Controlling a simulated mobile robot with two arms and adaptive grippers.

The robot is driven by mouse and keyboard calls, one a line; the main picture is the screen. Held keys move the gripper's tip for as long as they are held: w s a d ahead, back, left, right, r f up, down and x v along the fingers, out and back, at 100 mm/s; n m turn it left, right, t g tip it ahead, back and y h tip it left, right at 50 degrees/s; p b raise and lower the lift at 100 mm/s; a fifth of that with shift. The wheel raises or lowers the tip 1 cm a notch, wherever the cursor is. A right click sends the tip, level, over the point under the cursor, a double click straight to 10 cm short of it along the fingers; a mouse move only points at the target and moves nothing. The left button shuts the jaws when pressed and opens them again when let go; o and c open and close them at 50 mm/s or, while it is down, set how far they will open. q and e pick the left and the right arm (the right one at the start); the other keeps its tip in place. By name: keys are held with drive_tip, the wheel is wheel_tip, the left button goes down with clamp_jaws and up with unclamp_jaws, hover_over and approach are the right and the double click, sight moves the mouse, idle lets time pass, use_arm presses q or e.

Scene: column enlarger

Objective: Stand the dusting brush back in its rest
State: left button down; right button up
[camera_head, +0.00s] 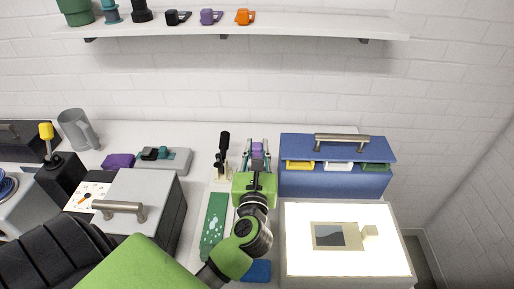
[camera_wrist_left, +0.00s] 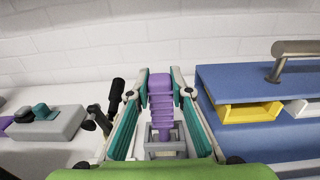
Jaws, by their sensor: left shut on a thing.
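The purple dusting brush (camera_wrist_left: 161,98) is upright between the teal fingers of my left gripper (camera_wrist_left: 160,95). It also shows in the head view (camera_head: 257,150), at the back of the counter. My left gripper (camera_head: 257,152) is shut on it. In the wrist view, the narrow lower part of the brush overlaps a small grey open frame (camera_wrist_left: 165,147), which looks like the rest. I cannot tell whether the brush touches the frame or is just above it. My right gripper is out of view.
A blue cabinet (camera_head: 334,183) stands close on the right, with a glowing light box (camera_head: 345,260) before it. A black-handled tool (camera_head: 222,150) stands just left of the gripper. A grey box (camera_head: 139,195) is farther left. A shelf (camera_head: 225,28) runs above.

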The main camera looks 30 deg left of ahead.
use_arm(q)
drive_tip(key=shift+f, duration=0.3)
drive_tip(key=c, duration=1.8)
unclamp_jaws()
drive_tip(key=shift+o, duration=0.2)
drive_tip(key=shift+s, duration=0.1)
drive_tip(key=shift+b+v, duration=0.55)
drive_tip(key=shift+v, duration=1.5)
drive_tip(key=b+v, duration=0.1)
drive_tip(key=v, duration=0.2)
drive_tip(key=shift+s+d, duration=0.25)
drive_tip(key=shift+s, duration=0.05)
